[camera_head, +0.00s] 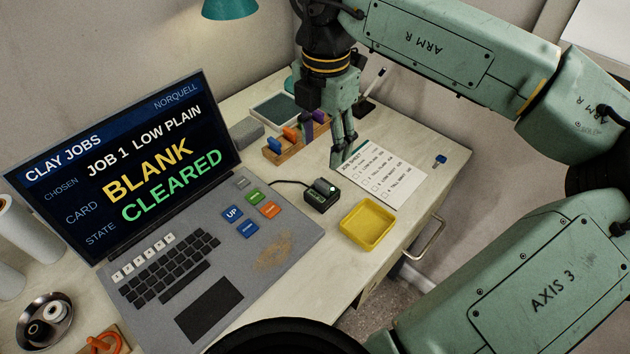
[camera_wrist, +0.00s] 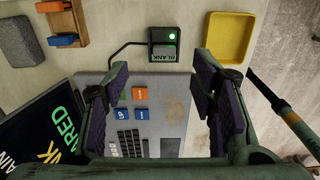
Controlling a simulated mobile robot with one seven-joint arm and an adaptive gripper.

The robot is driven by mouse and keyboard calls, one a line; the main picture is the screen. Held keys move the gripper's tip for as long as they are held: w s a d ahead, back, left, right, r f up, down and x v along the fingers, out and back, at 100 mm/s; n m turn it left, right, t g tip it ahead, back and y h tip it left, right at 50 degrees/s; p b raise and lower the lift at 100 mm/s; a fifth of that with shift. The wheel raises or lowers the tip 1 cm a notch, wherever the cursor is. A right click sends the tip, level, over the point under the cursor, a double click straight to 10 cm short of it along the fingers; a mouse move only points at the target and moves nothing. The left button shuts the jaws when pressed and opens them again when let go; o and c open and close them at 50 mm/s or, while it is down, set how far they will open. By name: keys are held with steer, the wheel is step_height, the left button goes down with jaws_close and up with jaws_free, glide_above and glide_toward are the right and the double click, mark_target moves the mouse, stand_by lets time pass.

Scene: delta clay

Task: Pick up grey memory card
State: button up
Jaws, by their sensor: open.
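My gripper (camera_head: 341,150) is open and empty, above the bench near the job sheet. In the wrist view its fingers (camera_wrist: 160,82) are spread wide, with the reader beyond them.
A wooden rack (camera_head: 272,156) holds orange, blue and purple pieces behind the reader. A grey block (camera_head: 247,132) lies left of it. A yellow tray (camera_head: 367,223), a job sheet (camera_head: 385,175) and a blue key-like item (camera_head: 440,160) lie rightward. The laptop (camera_head: 190,245) fills the left.

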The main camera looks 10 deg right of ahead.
mark_target(323, 183)
step_height(323, 183, down, 3)
steer(key=shift+s+f, duration=0.1)
steer(key=shift+f, duration=0.05)
steer(key=shift+s+f+p, duration=0.2)
steer(key=shift+f+p, duration=0.35)
steer(key=shift+f, duration=0.85)
steer(key=shift+s+f+p, duration=0.15)
steer(key=shift+f+p, duration=0.4)
steer(key=shift+f, duration=0.8)
steer(key=shift+c, duration=0.3)
steer(key=c, duration=0.8)
steer(key=shift+r, duration=0.1)
